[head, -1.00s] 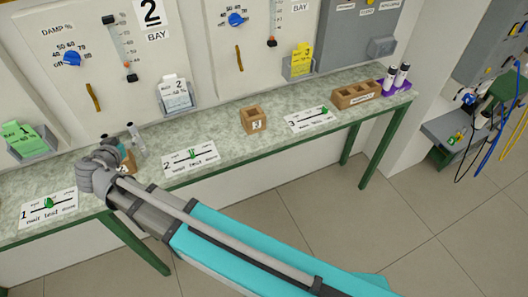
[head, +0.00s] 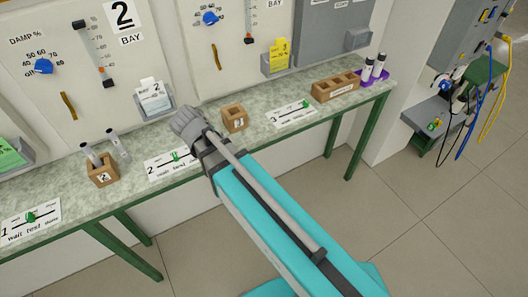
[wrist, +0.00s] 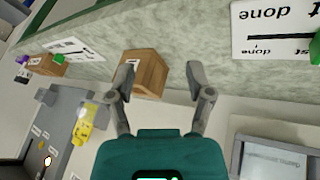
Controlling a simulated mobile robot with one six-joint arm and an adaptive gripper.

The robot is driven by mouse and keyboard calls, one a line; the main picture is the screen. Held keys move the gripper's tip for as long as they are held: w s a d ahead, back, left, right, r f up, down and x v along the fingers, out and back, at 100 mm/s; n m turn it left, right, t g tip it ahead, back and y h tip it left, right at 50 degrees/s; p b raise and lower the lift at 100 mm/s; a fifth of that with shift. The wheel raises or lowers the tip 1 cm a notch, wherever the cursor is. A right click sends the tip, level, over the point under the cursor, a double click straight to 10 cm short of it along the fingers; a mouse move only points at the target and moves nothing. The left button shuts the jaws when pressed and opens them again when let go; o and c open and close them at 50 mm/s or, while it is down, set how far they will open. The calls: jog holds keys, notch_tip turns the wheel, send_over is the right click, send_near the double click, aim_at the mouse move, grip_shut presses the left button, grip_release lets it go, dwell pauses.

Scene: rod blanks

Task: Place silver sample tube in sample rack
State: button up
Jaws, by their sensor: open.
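Two silver-grey tubes, a left one (head: 91,155) and a right one (head: 118,146), stand tilted at a small wooden block (head: 103,176) in the head view. I cannot tell whether both sit in its holes. A long wooden rack (head: 336,90) with several openings and a label too small to read is at the right of the bench; it also shows in the wrist view (wrist: 47,66). My gripper (wrist: 160,70) is open and empty, with a single wooden block (wrist: 150,70) beyond its left finger.
That single block (head: 235,120) stands mid-bench. A purple holder (head: 366,82) with two dark-capped white tubes is at the far right end. Printed cards (head: 172,163) lie flat along the bench (head: 75,192). Panels with knobs, sliders and card pockets (head: 154,104) rise behind it.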

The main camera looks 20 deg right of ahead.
jog(key=s+d+f+g+y, duration=0.1)
jog(key=s+d+g+y, duration=0.1)
jog(key=s+d, duration=0.2)
jog(key=s+d+f+n+g+y, duration=0.1)
jog(key=s+d, duration=0.3)
jog(key=d, duration=0.6)
jog(key=shift+d+f+g+y, duration=0.2)
jog(key=shift+d+g+y, duration=0.2)
jog(key=shift+g+y, duration=0.15)
jog(key=shift+o, duration=0.6)
jog(key=shift+c, duration=1.2)
